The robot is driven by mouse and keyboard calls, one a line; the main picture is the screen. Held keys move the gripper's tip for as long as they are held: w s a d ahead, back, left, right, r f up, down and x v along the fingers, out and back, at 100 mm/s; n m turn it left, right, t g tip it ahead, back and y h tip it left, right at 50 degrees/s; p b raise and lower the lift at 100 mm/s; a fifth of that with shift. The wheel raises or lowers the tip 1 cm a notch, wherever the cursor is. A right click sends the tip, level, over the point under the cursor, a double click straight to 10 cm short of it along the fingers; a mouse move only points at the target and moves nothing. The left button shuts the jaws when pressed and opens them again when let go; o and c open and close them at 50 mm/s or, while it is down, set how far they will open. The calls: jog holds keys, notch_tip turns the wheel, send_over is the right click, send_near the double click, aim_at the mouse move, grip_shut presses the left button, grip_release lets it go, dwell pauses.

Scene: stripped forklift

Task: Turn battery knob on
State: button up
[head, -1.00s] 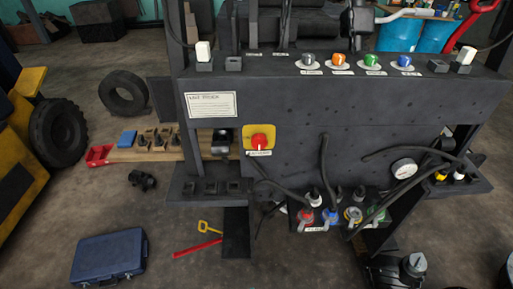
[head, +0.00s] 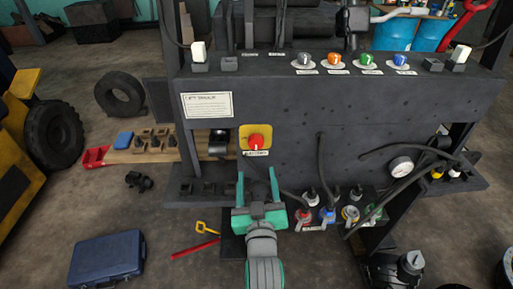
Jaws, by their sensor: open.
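A red knob (head: 257,141) sits on a square yellow plate (head: 244,133) on the front of the dark forklift panel (head: 330,125). A small white label (head: 256,154) lies just under the knob; its print is too small to read surely. My gripper (head: 257,176), teal and grey, is in front of the panel just below the knob in the picture. Its two fingers are spread and point up toward the knob, with nothing between them. The gap in depth between the fingertips and the knob is hard to judge. The knob is not covered by the gripper.
Grey, orange, green and blue knobs (head: 335,61) line the panel's top. Cables (head: 325,180) hang right of my gripper over coloured connectors (head: 328,214). A gauge (head: 401,166) sits further right. A blue case (head: 107,257) lies on the floor at left.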

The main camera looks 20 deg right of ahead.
aim_at(256, 145)
jog(key=x, duration=0.7)
jog(key=r+x, duration=0.1)
jog(key=x, duration=0.3)
jog(key=shift+w+d, duration=0.15)
jog(key=shift+d, duration=0.2)
jog(key=shift+a, duration=0.1)
jog(key=c, duration=1.1)
